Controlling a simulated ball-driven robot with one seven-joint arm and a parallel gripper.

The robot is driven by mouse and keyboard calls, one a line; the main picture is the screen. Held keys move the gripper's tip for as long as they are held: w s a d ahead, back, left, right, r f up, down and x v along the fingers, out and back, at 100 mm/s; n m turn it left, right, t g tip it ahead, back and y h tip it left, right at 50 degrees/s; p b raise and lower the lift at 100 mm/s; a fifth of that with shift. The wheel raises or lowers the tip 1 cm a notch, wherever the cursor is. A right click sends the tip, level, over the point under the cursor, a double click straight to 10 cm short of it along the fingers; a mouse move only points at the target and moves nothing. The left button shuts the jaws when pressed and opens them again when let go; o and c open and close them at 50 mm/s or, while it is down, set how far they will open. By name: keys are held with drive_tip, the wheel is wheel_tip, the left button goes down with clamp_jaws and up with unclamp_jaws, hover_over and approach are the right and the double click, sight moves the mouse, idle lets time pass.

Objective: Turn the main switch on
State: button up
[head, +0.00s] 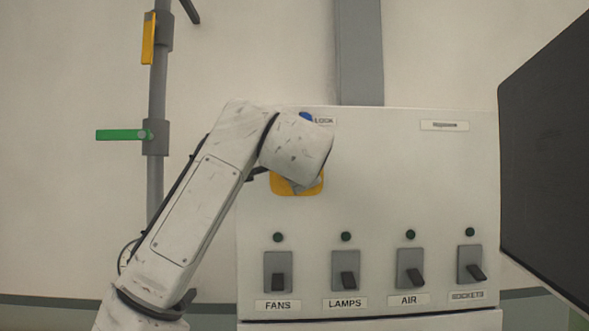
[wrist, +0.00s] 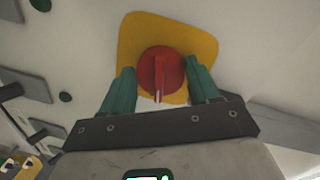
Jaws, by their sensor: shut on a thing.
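The main switch is a red rotary knob (wrist: 161,62) on a yellow plate (wrist: 204,42), in the wrist view. Its raised grip stands about upright in that view, with a pale mark at the lower end. My gripper (wrist: 162,68) has its two green fingers on either side of the knob and is shut on it. In the head view the yellow plate (head: 297,189) shows only in part below my arm's end; the knob and my fingers are hidden there.
The white panel (head: 400,180) has several levers labelled FANS (head: 278,284), LAMPS (head: 347,281), AIR (head: 412,278) and SOCKETS (head: 472,271), with dark green lamps above. A pipe (head: 157,95) stands left; a dark slab (head: 550,150) is right.

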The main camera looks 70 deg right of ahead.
drive_tip(key=shift+r+m, duration=0.1)
drive_tip(key=shift+m, duration=1)
drive_tip(key=shift+t, duration=0.3)
drive_tip(key=o, duration=1.1)
drive_tip(key=shift+c, duration=0.2)
drive_tip(key=b+v, duration=0.3)
drive_tip(key=v, duration=0.8)
drive_tip(key=shift+d, duration=0.1)
